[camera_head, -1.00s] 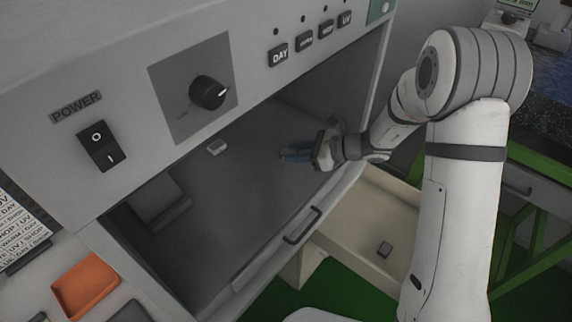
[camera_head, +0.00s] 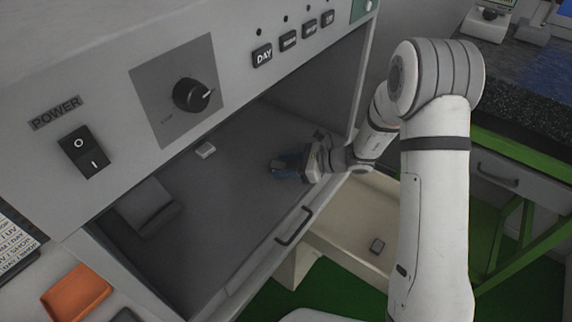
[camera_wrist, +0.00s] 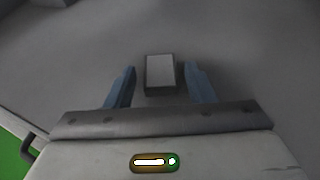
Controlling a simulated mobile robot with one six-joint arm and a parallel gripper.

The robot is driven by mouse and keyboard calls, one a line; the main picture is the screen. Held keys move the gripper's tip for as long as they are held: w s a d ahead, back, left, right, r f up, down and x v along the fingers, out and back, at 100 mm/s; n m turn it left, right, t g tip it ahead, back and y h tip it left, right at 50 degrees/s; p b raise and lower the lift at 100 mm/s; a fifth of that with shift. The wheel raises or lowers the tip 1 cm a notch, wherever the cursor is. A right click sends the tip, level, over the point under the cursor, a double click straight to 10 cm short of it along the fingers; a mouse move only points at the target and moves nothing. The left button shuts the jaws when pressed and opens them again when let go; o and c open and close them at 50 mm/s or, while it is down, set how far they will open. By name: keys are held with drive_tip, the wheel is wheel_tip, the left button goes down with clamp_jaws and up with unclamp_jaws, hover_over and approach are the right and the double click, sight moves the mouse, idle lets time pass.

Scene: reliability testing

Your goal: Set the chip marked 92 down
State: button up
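My gripper (camera_head: 283,167) is inside the grey booth (camera_head: 235,195), its blue fingers pointing left. In the wrist view my gripper (camera_wrist: 160,85) is open. A small chip (camera_wrist: 161,72) with a pale top and darker side shows between the fingers, with a gap on each side. A small pale chip (camera_head: 205,150) lies on the booth floor left of my gripper in the head view. I cannot tell if both views show the same chip. No number is readable. The spot right at the fingertips is dark in the head view.
A grey block (camera_head: 147,206) stands at the booth's left. An orange tray (camera_head: 76,291) is at lower left. The booth's control panel (camera_head: 135,60) overhangs the opening. The middle booth floor is clear.

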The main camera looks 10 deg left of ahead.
drive_tip(key=shift+o, duration=0.3)
drive_tip(key=shift+r, duration=0.15)
drive_tip(key=shift+d+r, duration=0.1)
drive_tip(key=shift+d, duration=0.1)
drive_tip(key=v, duration=1.1)
drive_tip(key=shift+d, duration=0.3)
drive_tip(key=s+d+r+n+t+h, duration=0.1)
drive_tip(key=s+d+r+n+h, duration=0.5)
drive_tip(key=s+d+n, duration=0.3)
drive_tip(key=s+d+r+n+t+h, duration=0.1)
drive_tip(key=s+d+r+n+h, duration=0.4)
drive_tip(key=s+d+n+h, duration=0.2)
drive_tip(key=s+d+n, duration=0.2)
drive_tip(key=s, duration=0.2)
drive_tip(key=shift+s+d+r+t, duration=0.3)
drive_tip(key=shift+s+d+r, duration=0.05)
drive_tip(key=shift+s+r, duration=0.05)
